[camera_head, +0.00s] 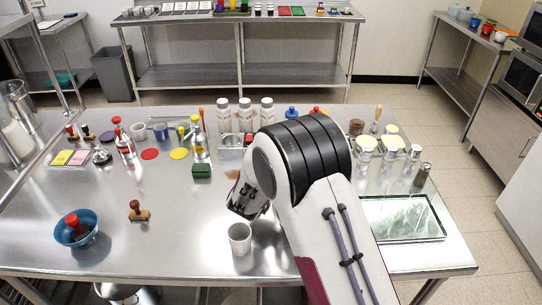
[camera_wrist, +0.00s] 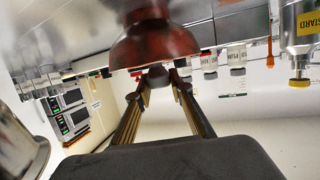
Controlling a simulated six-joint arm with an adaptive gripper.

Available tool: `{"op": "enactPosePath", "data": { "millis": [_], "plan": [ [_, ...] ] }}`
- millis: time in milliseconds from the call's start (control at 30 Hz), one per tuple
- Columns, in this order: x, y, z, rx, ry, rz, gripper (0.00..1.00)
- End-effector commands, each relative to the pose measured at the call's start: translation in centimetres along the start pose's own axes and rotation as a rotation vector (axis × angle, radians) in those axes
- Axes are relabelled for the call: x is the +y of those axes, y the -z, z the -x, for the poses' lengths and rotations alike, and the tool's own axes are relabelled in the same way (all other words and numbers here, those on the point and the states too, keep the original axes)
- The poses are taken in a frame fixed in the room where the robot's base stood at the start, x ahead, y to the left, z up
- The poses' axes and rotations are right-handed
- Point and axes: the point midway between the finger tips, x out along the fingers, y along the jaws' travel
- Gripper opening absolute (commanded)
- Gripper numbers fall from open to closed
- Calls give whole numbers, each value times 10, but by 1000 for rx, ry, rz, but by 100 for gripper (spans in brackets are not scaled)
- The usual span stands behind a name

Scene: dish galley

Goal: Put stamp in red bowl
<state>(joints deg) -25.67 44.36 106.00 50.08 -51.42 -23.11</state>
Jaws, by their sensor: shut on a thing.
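My gripper (camera_head: 246,204) is low over the middle of the table, behind a pale cup. In the wrist view, which looks upside down, my gripper (camera_wrist: 156,80) is shut on a dark round-ended thing (camera_wrist: 157,75). It may be the knob of a stamp; the rest of it is hidden. A red bowl (camera_wrist: 150,42) stands on the table just beyond the fingertips; contact cannot be told. In the head view my arm mostly hides that spot. Another stamp (camera_head: 138,210) with a brown handle stands on the table at left.
A blue bowl (camera_head: 64,235) with a red-knobbed thing inside is at front left. The pale cup (camera_head: 240,240) is in front of my gripper. Bottles (camera_head: 224,115) line the back. A shiny tray (camera_head: 440,234) lies at right. The left middle of the table is mostly clear.

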Motion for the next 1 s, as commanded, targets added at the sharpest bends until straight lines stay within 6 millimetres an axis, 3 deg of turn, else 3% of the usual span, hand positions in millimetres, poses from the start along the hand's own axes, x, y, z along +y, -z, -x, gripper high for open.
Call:
{"op": "enactPosePath", "data": {
  "millis": [67,100,167,700,1000],
  "plan": [
    [0,-2,-1,0,0,0,0],
    [0,-2,-1,0,0,0,24],
    [0,-2,-1,-1,0,0,38],
    [0,2,1,0,-1,0,38],
    [0,2,27,0,1,1,38]
  ]
}}
